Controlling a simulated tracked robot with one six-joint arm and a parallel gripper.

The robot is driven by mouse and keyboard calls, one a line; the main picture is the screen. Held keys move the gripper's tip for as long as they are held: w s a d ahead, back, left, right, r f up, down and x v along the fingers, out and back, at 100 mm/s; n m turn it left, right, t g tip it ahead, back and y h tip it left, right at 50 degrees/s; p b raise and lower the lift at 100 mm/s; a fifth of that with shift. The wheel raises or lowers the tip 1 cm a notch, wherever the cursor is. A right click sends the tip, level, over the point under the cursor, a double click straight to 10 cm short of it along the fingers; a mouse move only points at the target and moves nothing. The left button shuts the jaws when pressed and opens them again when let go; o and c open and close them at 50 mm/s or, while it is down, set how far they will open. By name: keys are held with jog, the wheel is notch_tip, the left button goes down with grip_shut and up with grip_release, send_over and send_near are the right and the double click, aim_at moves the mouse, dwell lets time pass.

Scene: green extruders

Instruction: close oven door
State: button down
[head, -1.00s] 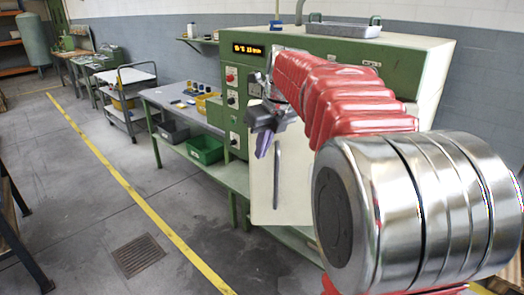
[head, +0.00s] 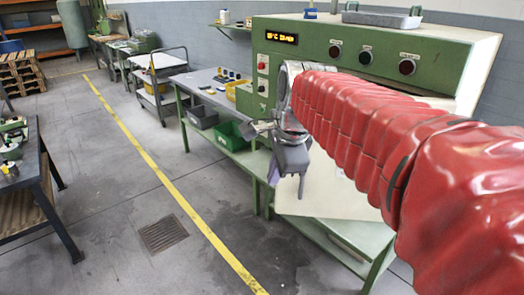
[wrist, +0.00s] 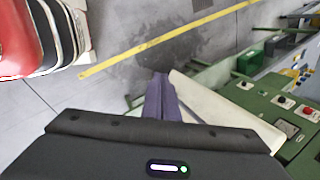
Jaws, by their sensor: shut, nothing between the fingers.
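The oven is a green cabinet (head: 285,62) with a lit display and several dark knobs. Its cream door (head: 330,190) shows below the red arm cover in the head view, standing away from the green front. The arm hides much of it, and I cannot see its handle clearly. In the wrist view, the door (wrist: 215,108) is a slanted cream panel right of the fingers. My gripper (head: 273,174) is shut and empty at the door's left edge. Its purple fingers (wrist: 159,97) lie close beside the door's edge in the wrist view; I cannot tell if they touch.
A green workbench (head: 205,95) with a green bin (head: 230,135) and a grey bin (head: 202,117) stands left of the oven. A cart (head: 160,80) is farther back. A dark table (head: 45,175) is at the far left. The floor between is clear, with a yellow line.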

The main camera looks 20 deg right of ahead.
jog(key=s+a+f+n, duration=0.3)
jog(key=s+f+n, duration=0.1)
jog(key=s+n, duration=0.3)
jog(key=s+a+f+n, duration=0.3)
jog(key=s+f+n, duration=0.2)
jog(key=s+n, duration=0.3)
jog(key=n, duration=0.4)
jog(key=shift+a+f+n+t, duration=0.15)
jog(key=shift+a+n+t, duration=0.15)
jog(key=shift+t, duration=0.1)
